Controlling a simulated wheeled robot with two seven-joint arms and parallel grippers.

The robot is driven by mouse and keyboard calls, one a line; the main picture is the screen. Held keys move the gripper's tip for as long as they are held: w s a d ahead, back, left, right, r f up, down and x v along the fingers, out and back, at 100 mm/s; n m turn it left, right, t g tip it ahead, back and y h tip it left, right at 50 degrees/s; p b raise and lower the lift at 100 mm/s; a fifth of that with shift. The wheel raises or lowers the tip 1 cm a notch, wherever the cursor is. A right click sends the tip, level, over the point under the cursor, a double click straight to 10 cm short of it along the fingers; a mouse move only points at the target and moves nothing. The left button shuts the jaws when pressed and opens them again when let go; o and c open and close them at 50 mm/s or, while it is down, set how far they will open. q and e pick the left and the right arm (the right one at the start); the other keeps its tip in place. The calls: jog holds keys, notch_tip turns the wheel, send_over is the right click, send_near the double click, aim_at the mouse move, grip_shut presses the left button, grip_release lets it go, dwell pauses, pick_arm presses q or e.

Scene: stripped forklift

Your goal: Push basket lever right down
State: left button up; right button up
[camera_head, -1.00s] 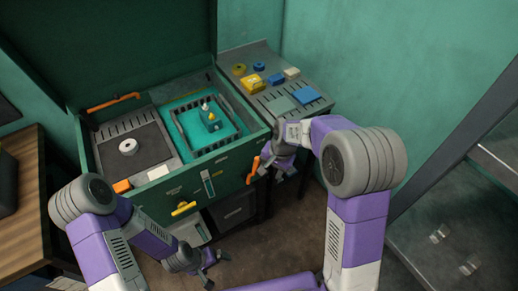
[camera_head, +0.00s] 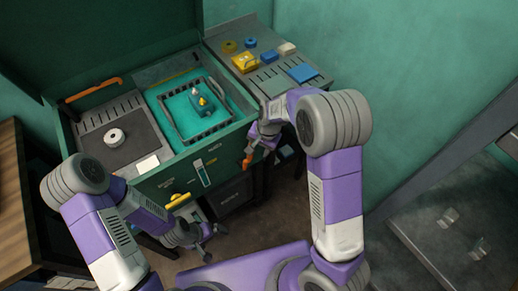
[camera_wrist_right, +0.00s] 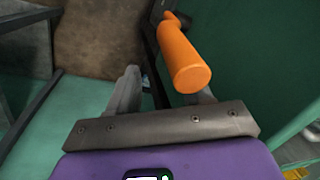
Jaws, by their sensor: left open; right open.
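The orange right lever (camera_head: 247,160) is on the front right corner of the green machine. In the right wrist view it is a thick orange grip (camera_wrist_right: 183,58) with its rounded end towards the camera. My right gripper (camera_head: 264,147) is open beside the lever. In the right wrist view the lever is in front of my right-hand finger, and I cannot tell whether they touch. The dark-railed basket (camera_head: 222,127) sits in the teal basin, with a small blue and yellow item in it. My left gripper (camera_head: 208,243) is open and empty, low in front of the machine.
Another orange handle (camera_head: 93,89) is at the machine's back left. A yellow handle (camera_head: 178,200) sticks out of its front. A side shelf (camera_head: 270,82) holds several small blocks. A dark ramp-like frame (camera_head: 440,160) stands at right. Floor is free between machine and frame.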

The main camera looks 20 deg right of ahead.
jog(key=shift+f, duration=0.15)
jog(key=shift+c, duration=0.3)
grip_shut()
dwell(1.1)
jog(key=shift+o, duration=0.3)
grip_release()
notch_tip(320, 180, up, 7)
jog(key=d+p, duration=0.1)
jog(key=p, duration=0.1)
jog(key=shift+s+r+p, duration=0.2)
jog(key=shift+s+p, duration=0.1)
jog(key=shift+s, duration=0.15)
jog(key=shift+d, duration=0.1)
jog(key=shift+c, duration=0.2)
